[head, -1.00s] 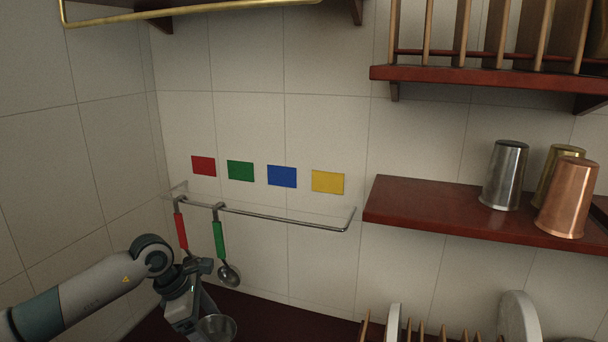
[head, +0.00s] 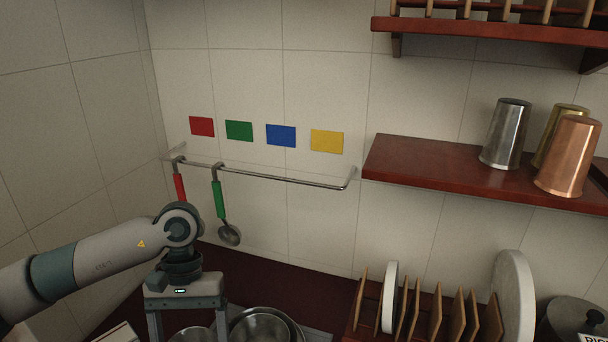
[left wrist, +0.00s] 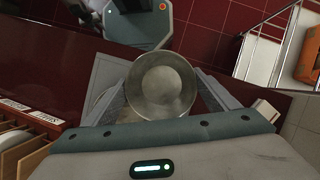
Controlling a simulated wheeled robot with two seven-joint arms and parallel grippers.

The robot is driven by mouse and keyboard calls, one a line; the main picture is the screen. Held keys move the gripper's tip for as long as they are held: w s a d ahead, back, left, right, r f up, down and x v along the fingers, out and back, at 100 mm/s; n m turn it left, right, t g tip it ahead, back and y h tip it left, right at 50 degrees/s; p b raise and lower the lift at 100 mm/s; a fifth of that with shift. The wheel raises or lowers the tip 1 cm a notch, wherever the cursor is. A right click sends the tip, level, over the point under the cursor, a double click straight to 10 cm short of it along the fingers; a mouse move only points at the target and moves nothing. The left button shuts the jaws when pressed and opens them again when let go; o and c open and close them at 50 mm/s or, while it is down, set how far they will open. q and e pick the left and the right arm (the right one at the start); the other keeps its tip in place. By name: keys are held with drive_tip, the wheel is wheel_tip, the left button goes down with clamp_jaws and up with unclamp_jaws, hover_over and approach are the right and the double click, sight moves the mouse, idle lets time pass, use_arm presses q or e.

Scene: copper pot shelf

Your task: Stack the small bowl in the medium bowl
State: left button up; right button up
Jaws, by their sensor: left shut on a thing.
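My left gripper (head: 187,328) points down over the dark red counter, at the bottom of the head view. It is shut on a small metal bowl (head: 192,336), whose rim shows at the lower frame edge. In the left wrist view the bowl (left wrist: 163,85) sits between the two fingers of the gripper (left wrist: 160,92), and its round inside is visible. Larger metal bowls (head: 264,329) stand just right of the gripper, seemingly one inside another, cut off by the frame bottom. Which of them is the medium bowl I cannot tell. My right gripper is not visible.
A wooden plate rack (head: 437,312) with white plates stands to the right on the counter (head: 270,275). Ladles hang from a wall rail (head: 270,177). A shelf (head: 440,172) holds metal cups. A grey mat or tray (left wrist: 105,72) lies beside the held bowl.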

use_arm(q)
drive_tip(key=shift+s+a+r+m, duration=0.1)
drive_tip(key=shift+s+a+m, duration=0.05)
drive_tip(key=shift+s+m, duration=0.3)
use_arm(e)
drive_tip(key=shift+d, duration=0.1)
use_arm(q)
drive_tip(key=shift+w, duration=0.1)
